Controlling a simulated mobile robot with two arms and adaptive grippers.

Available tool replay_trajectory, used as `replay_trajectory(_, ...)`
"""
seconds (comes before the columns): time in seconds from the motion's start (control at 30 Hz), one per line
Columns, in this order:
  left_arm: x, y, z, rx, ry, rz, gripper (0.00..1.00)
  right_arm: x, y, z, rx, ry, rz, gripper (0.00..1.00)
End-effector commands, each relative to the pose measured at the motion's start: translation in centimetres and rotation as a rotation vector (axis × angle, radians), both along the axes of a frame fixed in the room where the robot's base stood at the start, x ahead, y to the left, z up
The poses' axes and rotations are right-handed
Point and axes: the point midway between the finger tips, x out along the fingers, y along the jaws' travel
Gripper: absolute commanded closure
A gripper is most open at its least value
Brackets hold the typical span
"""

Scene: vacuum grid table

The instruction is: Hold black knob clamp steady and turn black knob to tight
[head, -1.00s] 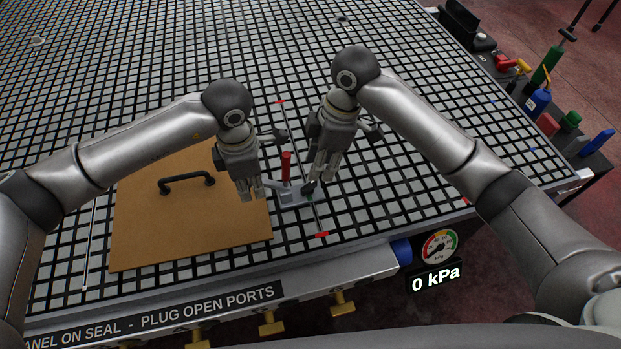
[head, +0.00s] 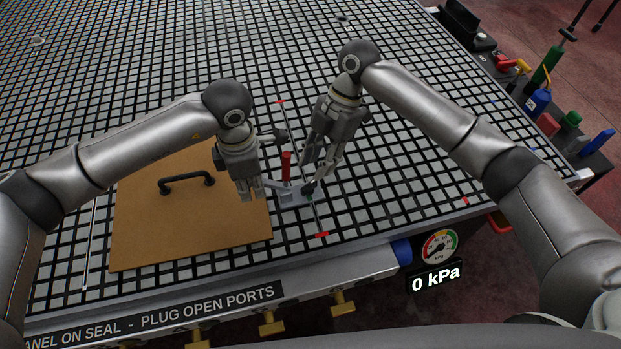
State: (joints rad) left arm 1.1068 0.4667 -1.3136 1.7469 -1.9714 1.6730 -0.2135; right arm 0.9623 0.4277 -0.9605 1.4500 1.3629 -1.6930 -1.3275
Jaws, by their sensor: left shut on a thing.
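The clamp (head: 291,196) is a small grey metal piece with an upright red handle (head: 286,165). It sits on the grid table just right of the brown panel. A small black knob (head: 308,188) shows at its right end. My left gripper (head: 251,193) is at the clamp's left side, fingers down, shut on the clamp's left end; its fingers hide that part. My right gripper (head: 315,176) is tilted just above the black knob, its fingertips close to it. I cannot tell whether they touch the knob or how far apart they are.
The brown panel (head: 190,235) with a black handle (head: 186,181) lies on the grid table (head: 400,205) to the left. A thin rod with red ends (head: 322,234) runs beside the clamp. A gauge (head: 440,246) below the front edge reads 0 kPa. Tools line the right edge.

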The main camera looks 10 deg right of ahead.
Motion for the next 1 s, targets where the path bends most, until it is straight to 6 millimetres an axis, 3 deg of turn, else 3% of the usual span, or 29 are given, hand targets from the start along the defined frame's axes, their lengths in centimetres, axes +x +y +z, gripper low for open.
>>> replay_trajectory(0.1,-0.1,-0.1,0.0,-0.001,0.001,-0.002,1.0,-0.6,0.8,-2.3,0.0,0.002,0.0,0.68)
replay_trajectory(0.3,-0.1,-0.1,0.0,0.0,0.001,-0.002,1.0,-1.1,1.6,-4.8,-0.002,0.001,-0.001,0.68)
replay_trajectory(0.73,-0.1,-0.1,0.0,0.0,0.001,-0.002,1.0,-1.3,2.0,-5.7,-0.001,-0.001,-0.001,0.68)
replay_trajectory(1.0,-0.1,0.0,0.0,0.0,0.001,-0.002,1.0,-1.3,1.9,-5.7,-0.001,-0.001,-0.002,1.0)
